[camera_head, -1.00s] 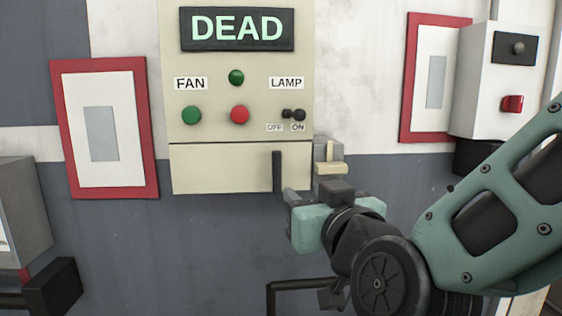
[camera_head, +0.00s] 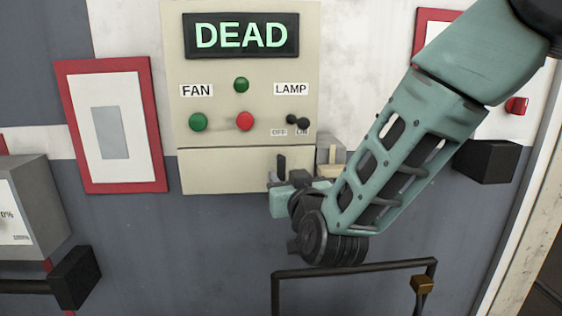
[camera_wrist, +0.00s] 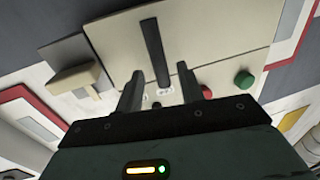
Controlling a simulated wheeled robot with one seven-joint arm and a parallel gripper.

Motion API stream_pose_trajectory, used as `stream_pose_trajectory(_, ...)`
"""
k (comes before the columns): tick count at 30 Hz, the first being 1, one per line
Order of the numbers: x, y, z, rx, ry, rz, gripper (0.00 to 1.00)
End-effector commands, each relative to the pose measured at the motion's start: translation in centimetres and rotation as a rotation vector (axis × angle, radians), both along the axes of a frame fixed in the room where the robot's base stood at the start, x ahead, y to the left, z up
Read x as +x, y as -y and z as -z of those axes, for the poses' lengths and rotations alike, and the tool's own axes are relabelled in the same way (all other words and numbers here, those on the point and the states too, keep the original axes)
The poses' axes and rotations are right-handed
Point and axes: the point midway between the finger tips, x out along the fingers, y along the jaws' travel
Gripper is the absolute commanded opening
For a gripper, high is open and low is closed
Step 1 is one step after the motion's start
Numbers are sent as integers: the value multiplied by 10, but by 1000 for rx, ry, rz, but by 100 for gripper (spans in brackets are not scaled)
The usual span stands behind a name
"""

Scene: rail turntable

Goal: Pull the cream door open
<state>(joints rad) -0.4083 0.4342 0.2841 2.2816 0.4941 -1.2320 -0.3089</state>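The cream door (camera_head: 222,172) is the lower panel of the cream cabinet and sits flush below the button panel, looking closed. Its black vertical handle (camera_head: 281,165) is near the right edge, its lower part hidden by my gripper (camera_head: 284,184). In the wrist view the door (camera_wrist: 115,40) fills the top middle, with the black handle (camera_wrist: 154,45) standing out from it. My gripper (camera_wrist: 158,70) is open there, one finger on each side of the handle's line, with a gap on both sides. I cannot tell how deep the handle is between the fingers.
A cream latch-like block (camera_head: 328,168) juts out just right of the door, close to my gripper; it also shows in the wrist view (camera_wrist: 75,78). Above are a DEAD sign (camera_head: 241,35) and buttons. A dark rail (camera_head: 355,268) stands below my arm.

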Motion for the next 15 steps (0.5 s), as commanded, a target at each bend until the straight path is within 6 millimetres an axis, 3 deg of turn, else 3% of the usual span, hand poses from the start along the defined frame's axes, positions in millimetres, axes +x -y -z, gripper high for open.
stream_pose_trajectory(6, 31, -6, -2, 0, -2, 1, 38)
stream_pose_trajectory(15, 42, -8, 0, -1, -1, 0, 38)
